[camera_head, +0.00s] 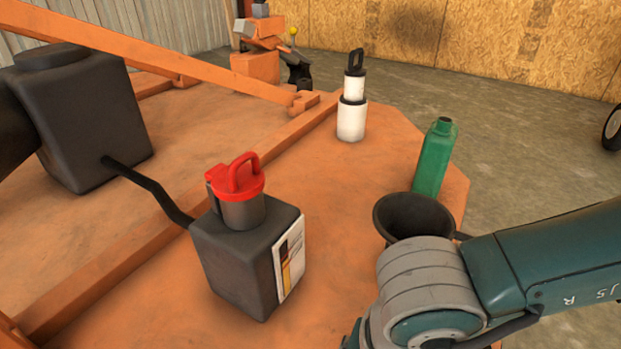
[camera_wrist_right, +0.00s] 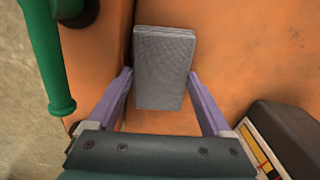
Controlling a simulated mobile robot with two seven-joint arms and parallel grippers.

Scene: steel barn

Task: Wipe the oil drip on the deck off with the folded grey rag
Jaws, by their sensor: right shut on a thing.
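The folded grey rag (camera_wrist_right: 165,62) shows in the right wrist view, a flat rectangular pad between the two fingers of my right gripper (camera_wrist_right: 160,76). The gripper is shut on it, and the orange deck (camera_wrist_right: 225,60) lies beyond. I cannot tell whether the rag touches the deck. In the head view my right arm comes in from the right over the deck (camera_head: 345,220), with its gripper below the picture. I cannot make out the oil drip in either view. My left gripper is not in view.
A black box-shaped container with a red-handled cap (camera_head: 237,250) stands on the deck. A black funnel (camera_head: 410,212), a green bottle (camera_head: 434,158) and a white cylinder with a black handle (camera_head: 352,118) stand around it. A raised rail (camera_head: 110,255) crosses the deck.

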